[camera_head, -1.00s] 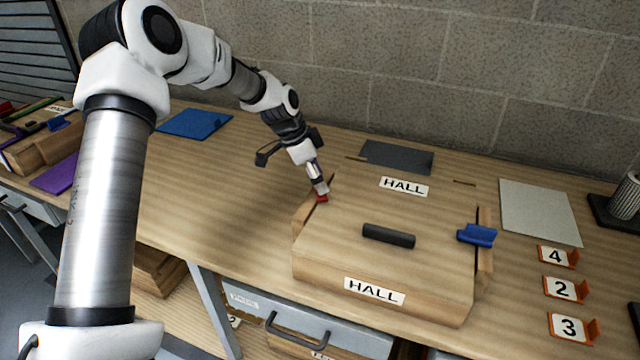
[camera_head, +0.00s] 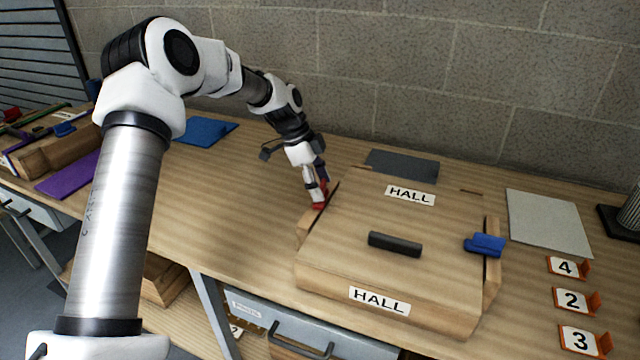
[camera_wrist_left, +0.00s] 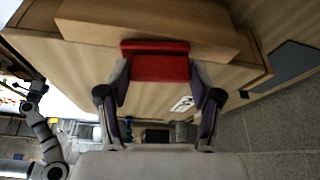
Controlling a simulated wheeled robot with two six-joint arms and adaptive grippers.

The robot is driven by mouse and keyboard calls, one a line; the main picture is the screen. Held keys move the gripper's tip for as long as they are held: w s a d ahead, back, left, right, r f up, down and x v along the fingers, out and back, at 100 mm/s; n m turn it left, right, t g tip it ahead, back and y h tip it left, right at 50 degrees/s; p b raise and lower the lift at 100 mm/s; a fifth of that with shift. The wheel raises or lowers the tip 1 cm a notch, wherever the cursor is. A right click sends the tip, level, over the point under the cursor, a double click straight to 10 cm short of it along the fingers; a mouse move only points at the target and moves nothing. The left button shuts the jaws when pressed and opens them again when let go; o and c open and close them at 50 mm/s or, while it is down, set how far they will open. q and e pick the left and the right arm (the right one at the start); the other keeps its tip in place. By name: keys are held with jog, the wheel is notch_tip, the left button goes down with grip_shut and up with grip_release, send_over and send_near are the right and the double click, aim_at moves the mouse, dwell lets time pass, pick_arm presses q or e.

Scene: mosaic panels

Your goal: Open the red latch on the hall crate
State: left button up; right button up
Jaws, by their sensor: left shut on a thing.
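The hall crate (camera_head: 340,262) is a wooden box with a lid, HALL labels and a black handle (camera_head: 395,244). It stands on the workbench. The red latch (camera_head: 318,205) is on its left side; in the left wrist view the red latch (camera_wrist_left: 160,66) sits between my fingers against the wood. My left gripper (camera_head: 316,196) is shut on it, and the fingers hide part of it in the head view. A blue latch (camera_head: 485,244) is on the crate's right side. My right gripper is not in view.
Number markers 4 (camera_head: 567,267), 2 (camera_head: 575,301) and 3 (camera_head: 583,341) stand right of the crate. A grey-white sheet (camera_head: 549,222) and a dark grey sheet (camera_head: 402,166) lie behind. A block wall (camera_head: 420,80) bounds the bench. Clear bench lies left of the crate.

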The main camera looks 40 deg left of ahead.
pick_arm(q)
jog(key=shift+f, duration=0.1)
jog(key=o, duration=1.1)
jog(key=shift+o, duration=0.2)
jog(key=v, duration=1.2)
